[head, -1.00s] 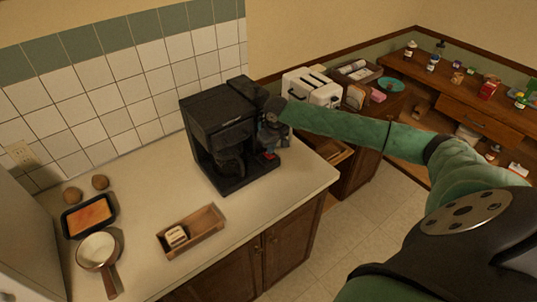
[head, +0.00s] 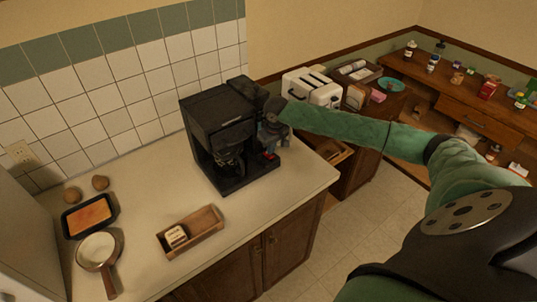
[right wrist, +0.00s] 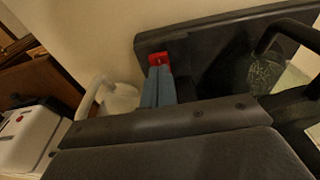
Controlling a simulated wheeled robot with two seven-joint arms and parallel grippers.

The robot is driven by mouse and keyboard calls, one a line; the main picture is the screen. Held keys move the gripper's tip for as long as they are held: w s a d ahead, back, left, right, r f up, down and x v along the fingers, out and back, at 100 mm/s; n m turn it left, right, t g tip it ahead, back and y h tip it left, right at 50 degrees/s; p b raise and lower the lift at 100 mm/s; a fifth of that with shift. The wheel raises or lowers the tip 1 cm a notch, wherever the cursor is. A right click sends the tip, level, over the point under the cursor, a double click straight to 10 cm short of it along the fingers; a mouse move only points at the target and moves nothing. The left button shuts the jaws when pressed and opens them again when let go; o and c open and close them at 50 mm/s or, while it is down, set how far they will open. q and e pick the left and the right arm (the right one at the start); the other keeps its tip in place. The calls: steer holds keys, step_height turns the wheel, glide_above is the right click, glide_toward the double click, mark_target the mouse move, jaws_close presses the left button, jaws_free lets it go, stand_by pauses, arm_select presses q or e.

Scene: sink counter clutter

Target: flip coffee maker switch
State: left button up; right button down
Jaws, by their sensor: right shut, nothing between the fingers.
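The black coffee maker (head: 215,110) stands upright on the counter, its glass carafe inside; the carafe (right wrist: 265,72) also shows in the right wrist view. A small red part (right wrist: 160,60), which looks like the switch, sits at the edge of the coffee maker's dark base (right wrist: 205,45). My right gripper (head: 271,150) is at the right side of the coffee maker, low by its base. Its blue-grey fingers (right wrist: 159,82) are shut and empty, with their tips at the red part. I cannot tell whether they touch it. The switch's position is unclear. My left gripper is out of view.
A wooden tray (head: 207,232) with a small item, a pan (head: 98,250) and a baking dish (head: 88,213) lie on the counter at left. A white toaster (head: 312,88) stands behind my right forearm.

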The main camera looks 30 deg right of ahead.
mark_target(271, 156)
steer(key=shift+f, duration=0.85)
stand_by(1.0)
steer(key=shift+r, duration=3.5)
